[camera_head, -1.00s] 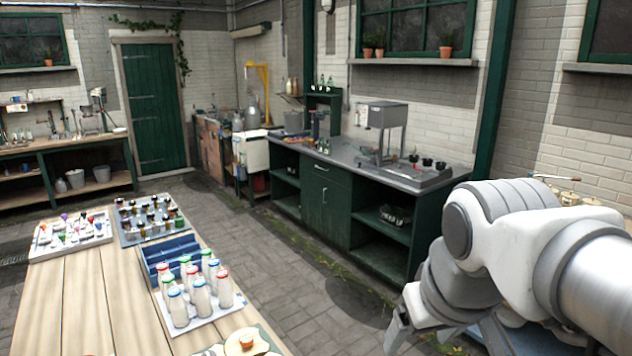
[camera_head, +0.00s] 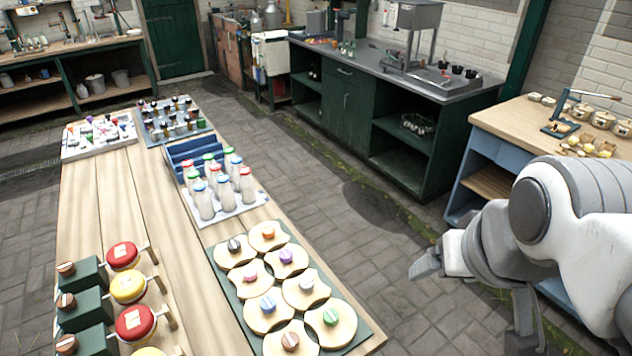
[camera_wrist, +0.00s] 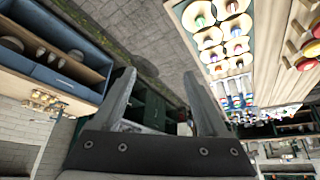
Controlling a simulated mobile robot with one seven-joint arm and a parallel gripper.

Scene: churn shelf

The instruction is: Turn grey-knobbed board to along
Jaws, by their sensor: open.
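Several pale round-lobed boards with coloured knobs lie on a dark green mat (camera_head: 222,262) at the front of the wooden table. A board with a dark grey knob (camera_head: 234,246) is at the mat's far left corner. Another board has a paler, greyish knob (camera_head: 306,283) at the right; the exact shade of each is hard to tell. The boards also show at the top of the wrist view (camera_wrist: 208,38). My gripper (camera_head: 475,295) is open and empty, over the floor right of the table and well apart from the boards. It also shows in the wrist view (camera_wrist: 160,80).
Milk bottles on a white tray (camera_head: 222,190) stand behind the boards, near a blue rack (camera_head: 195,150). Green blocks and red and yellow round items (camera_head: 128,287) fill the left front. A blue-sided bench (camera_head: 490,160) stands at right. Open paved floor (camera_head: 330,215) lies between.

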